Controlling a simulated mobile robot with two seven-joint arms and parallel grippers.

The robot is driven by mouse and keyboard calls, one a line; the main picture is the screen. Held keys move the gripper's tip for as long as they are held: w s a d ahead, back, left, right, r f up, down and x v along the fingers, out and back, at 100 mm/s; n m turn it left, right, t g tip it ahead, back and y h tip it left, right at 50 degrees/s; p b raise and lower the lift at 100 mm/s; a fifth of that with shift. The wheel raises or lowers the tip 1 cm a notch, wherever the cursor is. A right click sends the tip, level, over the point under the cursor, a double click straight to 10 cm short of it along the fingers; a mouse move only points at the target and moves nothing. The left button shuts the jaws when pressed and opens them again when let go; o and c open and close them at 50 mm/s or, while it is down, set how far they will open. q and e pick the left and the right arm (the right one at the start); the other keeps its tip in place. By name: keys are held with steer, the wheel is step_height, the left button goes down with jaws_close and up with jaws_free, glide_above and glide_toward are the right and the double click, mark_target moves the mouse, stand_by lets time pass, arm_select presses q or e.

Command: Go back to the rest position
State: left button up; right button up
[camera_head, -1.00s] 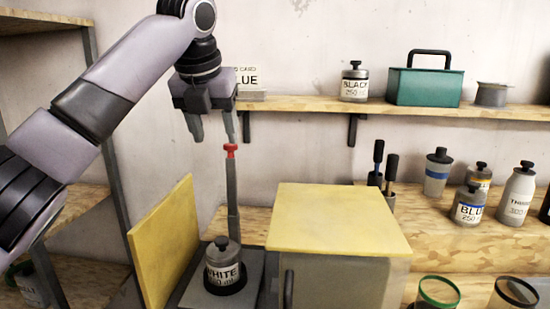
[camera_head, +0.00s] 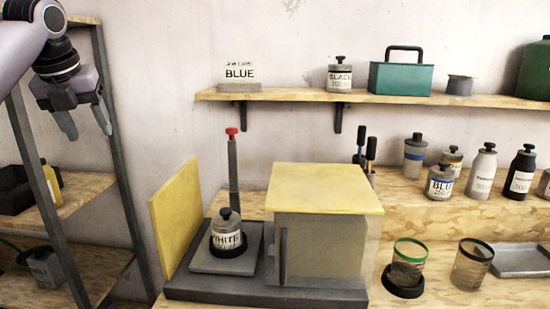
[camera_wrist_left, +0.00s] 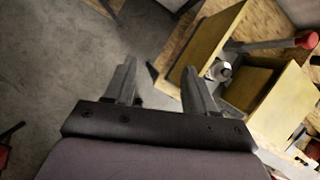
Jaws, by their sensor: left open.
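My left gripper (camera_head: 84,122) is open and empty at the upper left of the head view, in front of the shelf rack and clear of the workbench. In the left wrist view its two fingers (camera_wrist_left: 158,85) are spread with nothing between them. A jar labelled WHITE (camera_head: 228,232) stands upright on the grey plate of a device with a yellow-topped box (camera_head: 325,190), to the right of and below the gripper. The jar also shows small in the left wrist view (camera_wrist_left: 219,70). My right gripper is not in view.
A metal shelf rack (camera_head: 110,135) stands close to the left gripper. A red-tipped post (camera_head: 233,170) rises behind the jar. A wall shelf (camera_head: 290,95) holds a BLUE card, a BLACK jar and a green box (camera_head: 402,78). Bottles and tumblers fill the bench at right.

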arm_select(q)
steer(key=s+a+f+n, duration=0.1)
steer(key=s+a+n, duration=0.1)
steer(key=a, duration=0.6)
steer(key=w+d+f+n+y, duration=0.1)
steer(key=w+d+f+n, duration=0.15)
steer(key=f, duration=0.75)
steer(key=w+d+f+n, duration=0.1)
steer(key=w+f+n, duration=0.15)
steer(key=f, duration=0.85)
steer(key=s+d+f+n+t, duration=0.1)
steer(key=s+d+f+n, duration=0.15)
steer(key=f, duration=0.75)
steer(key=s+d+f+n+t, duration=0.1)
steer(key=s+f+n, duration=0.2)
steer(key=f, duration=0.6)
steer(key=s+d+f+n+t+h, duration=0.25)
steer(key=s+f+n, duration=0.35)
steer(key=s+f, duration=0.65)
steer(key=s+d+n, duration=0.3)
steer(key=s+n, duration=0.3)
steer(key=s, duration=1.1)
steer(key=d+n+t+h, duration=0.1)
steer(key=d+n, duration=0.4)
steer(key=d, duration=0.5)
steer(key=shift+w, duration=0.45)
